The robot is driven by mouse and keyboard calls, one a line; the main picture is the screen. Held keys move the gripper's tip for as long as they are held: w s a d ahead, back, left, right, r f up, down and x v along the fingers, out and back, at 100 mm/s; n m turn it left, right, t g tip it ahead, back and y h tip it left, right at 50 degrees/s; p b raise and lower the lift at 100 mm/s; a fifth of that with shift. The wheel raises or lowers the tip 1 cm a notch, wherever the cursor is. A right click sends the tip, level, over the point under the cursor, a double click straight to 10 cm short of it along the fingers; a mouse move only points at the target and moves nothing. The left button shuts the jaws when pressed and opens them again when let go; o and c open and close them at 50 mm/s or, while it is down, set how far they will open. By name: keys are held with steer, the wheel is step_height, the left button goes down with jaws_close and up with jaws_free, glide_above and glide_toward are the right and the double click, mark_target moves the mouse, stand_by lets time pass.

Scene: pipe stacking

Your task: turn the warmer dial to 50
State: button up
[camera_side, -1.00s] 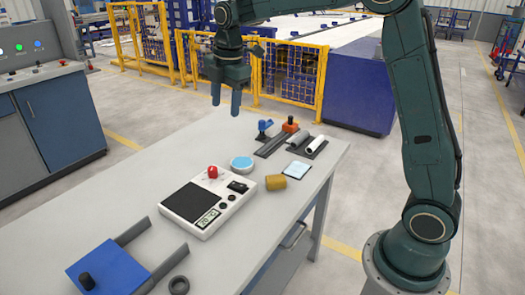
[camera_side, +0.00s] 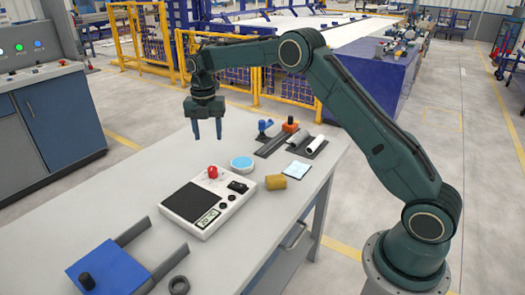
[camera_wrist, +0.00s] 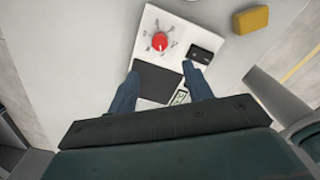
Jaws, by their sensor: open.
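The warmer (camera_side: 209,203) is a white box with a black plate, a small display and a black switch, lying on the grey table. Its red dial (camera_side: 213,172) stands at the back corner of the box. In the wrist view the red dial (camera_wrist: 160,40) sits amid printed marks, beyond the fingertips; I cannot read its setting. My gripper (camera_side: 207,138) is open and empty, pointing down above the table, higher than the dial and apart from it. In the wrist view my two fingers (camera_wrist: 160,75) reach over the black plate (camera_wrist: 157,82) and partly cover the warmer.
A blue-topped round dish (camera_side: 242,162) and a tan block (camera_side: 276,182) lie right of the warmer. Pipes (camera_side: 314,146) and a rail with blue and orange fittings lie behind. A blue plate (camera_side: 108,270) with two grey rails and a black ring (camera_side: 179,285) are in front.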

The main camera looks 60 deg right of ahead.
mark_target(212, 168)
steer(key=shift+f, duration=0.15)
step_height(212, 168, down, 14)
steer(key=shift+r, duration=0.25)
stand_by(0.5)
steer(key=c, duration=1)
